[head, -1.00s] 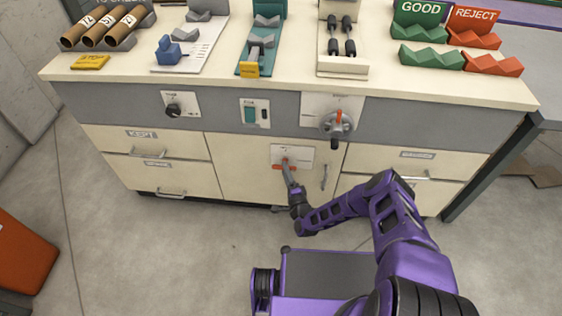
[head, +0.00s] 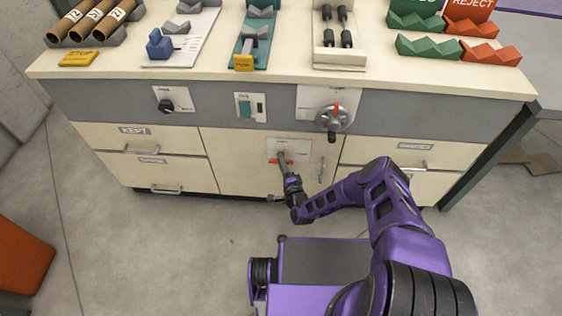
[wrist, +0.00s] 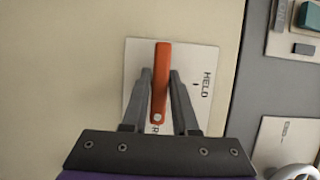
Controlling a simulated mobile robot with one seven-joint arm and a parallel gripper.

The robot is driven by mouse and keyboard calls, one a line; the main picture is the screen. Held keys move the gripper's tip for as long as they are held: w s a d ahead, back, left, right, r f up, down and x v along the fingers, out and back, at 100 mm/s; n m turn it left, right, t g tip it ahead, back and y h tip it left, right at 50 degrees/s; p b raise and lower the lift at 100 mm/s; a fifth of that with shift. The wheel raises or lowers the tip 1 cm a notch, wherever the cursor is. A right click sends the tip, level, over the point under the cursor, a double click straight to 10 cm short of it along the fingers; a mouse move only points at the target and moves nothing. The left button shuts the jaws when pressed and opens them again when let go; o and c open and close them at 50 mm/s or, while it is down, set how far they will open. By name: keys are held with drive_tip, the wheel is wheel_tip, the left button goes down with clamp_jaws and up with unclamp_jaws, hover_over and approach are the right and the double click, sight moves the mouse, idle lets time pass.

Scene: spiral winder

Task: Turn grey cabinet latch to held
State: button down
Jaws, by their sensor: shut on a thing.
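The cabinet latch is an orange-red lever (wrist: 161,60) on a white plate (wrist: 203,58), which also shows low on the cabinet front in the head view (head: 303,145). In the wrist view the lever lies upright, with a pale pivot spot at its lower end. The word HELD and a small tick stand to the lever's right, and the lever does not point at them. A second label near the pivot is mostly hidden. My gripper (wrist: 161,76) is shut on the lever, one grey finger on each side. It also shows at the plate in the head view (head: 282,157).
A vertical door handle (head: 322,170) stands right of the latch. A grey panel above carries a black knob (head: 166,105), a green switch (head: 244,107) and a crank wheel (head: 332,118). Drawers flank the door. The floor before the cabinet is clear apart from my base.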

idle(0.3)
drive_tip(key=n+g+h, duration=0.1)
drive_tip(key=n, duration=0.2)
drive_tip(key=shift+r+n, duration=0.1)
drive_tip(key=shift+n, duration=0.2)
drive_tip(key=n+h, duration=0.1)
drive_tip(key=n, duration=0.1)
drive_tip(key=n+g+p, duration=0.1)
drive_tip(key=n, duration=0.1)
drive_tip(key=shift+a+g+h, duration=0.1)
drive_tip(key=shift+g+h, duration=0.2)
drive_tip(key=shift+h, duration=0.1)
drive_tip(key=n+h, duration=0.2)
drive_tip(key=n, duration=0.1)
drive_tip(key=shift+n+g+h, duration=0.3)
drive_tip(key=shift+n, duration=0.1)
drive_tip(key=shift+n+h+b, duration=0.35)
drive_tip(key=shift+n+h, duration=0.35)
drive_tip(key=shift+n, duration=0.3)
drive_tip(key=c, duration=0.8)
unclamp_jaws()
drive_tip(key=shift+o, duration=0.2)
